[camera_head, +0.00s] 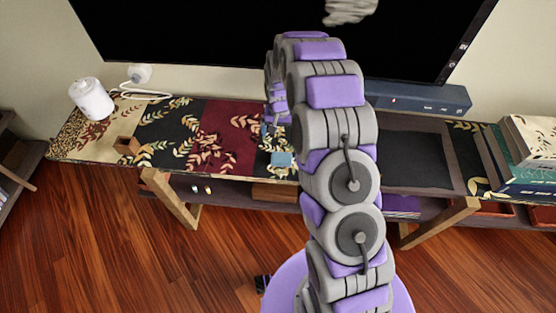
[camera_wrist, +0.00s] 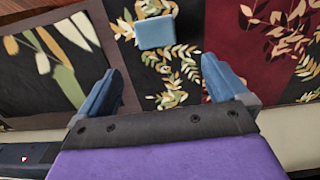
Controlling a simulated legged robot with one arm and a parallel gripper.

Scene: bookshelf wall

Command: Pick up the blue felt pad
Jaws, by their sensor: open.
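The blue felt pad (camera_head: 281,159) is a small light-blue square lying on the leaf-patterned runner, near the front edge of the low console, just left of my arm in the head view. In the wrist view the blue felt pad (camera_wrist: 155,32) lies flat beyond my fingertips, between their lines. My gripper (camera_wrist: 165,85) has two blue fingers set wide apart with nothing between them. In the head view my gripper (camera_head: 272,125) is partly hidden by my arm, above the console behind the pad.
A dark soundbar (camera_head: 420,96) lies at the back below the television (camera_head: 230,40). Books (camera_head: 530,145) are stacked at the right. The runner around the pad is clear.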

